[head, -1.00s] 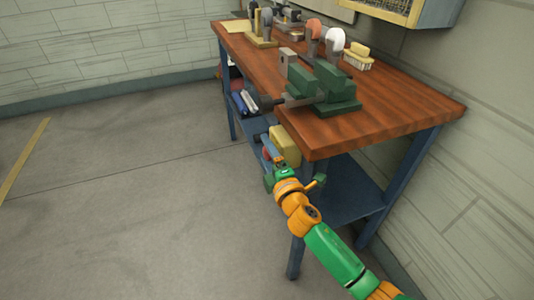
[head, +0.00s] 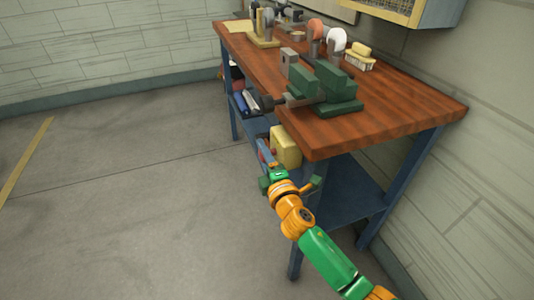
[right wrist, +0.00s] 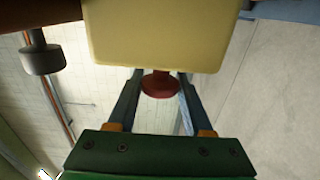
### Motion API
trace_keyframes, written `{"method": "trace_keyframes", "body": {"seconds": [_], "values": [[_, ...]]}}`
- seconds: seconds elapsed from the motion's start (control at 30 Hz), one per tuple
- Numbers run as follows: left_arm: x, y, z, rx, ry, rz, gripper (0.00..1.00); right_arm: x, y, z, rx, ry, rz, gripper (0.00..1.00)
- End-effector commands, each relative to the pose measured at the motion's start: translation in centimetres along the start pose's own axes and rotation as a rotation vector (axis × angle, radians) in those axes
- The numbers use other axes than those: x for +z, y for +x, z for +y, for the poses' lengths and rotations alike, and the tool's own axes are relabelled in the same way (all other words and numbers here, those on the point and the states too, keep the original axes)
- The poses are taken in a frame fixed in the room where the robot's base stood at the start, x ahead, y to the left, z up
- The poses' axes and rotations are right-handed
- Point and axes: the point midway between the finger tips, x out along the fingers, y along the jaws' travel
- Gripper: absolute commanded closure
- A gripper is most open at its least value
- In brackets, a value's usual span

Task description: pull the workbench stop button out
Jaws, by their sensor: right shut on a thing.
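The workbench stop button is a red mushroom knob (right wrist: 160,84) on the underside of a pale yellow box (right wrist: 160,35) as the right wrist view shows it. In the head view the box (head: 287,147) is fixed at the workbench's front end, below the top. My right gripper (right wrist: 158,88) has a finger on each side of the knob and is shut on it. In the head view my right gripper (head: 267,165) is beside the box, and the knob is hard to make out there. My left gripper is not in view.
The wooden workbench (head: 400,125) carries a green vise (head: 333,90), whose dark screw end juts past the front edge, near the box. A brush (head: 358,60) and grinder wheels stand farther back. A blue lower shelf (head: 345,195) is beneath. The floor at left is clear.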

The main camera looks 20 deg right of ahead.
Motion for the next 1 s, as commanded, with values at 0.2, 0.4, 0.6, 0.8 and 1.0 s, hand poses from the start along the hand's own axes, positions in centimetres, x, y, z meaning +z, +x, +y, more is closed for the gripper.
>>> {"method": "trace_keyframes", "body": {"seconds": [0.2, 0.4, 0.6, 0.8, 1.0], "values": [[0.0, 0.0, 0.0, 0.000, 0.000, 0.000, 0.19, -0.2, 0.0, -0.1, -0.001, 0.002, 0.006, 0.20], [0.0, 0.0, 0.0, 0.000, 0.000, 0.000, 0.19, -0.1, 0.0, -0.1, -0.001, 0.002, 0.005, 0.19], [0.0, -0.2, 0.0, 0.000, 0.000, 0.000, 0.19, -0.1, -1.1, -0.1, -0.002, 0.002, 0.004, 0.19], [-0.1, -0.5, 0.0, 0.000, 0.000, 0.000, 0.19, -0.2, -5.0, -0.1, -0.003, 0.004, 0.006, 0.19], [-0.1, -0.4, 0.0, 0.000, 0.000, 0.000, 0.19, -0.1, -7.1, -0.1, -0.002, 0.002, 0.005, 0.19]]}}
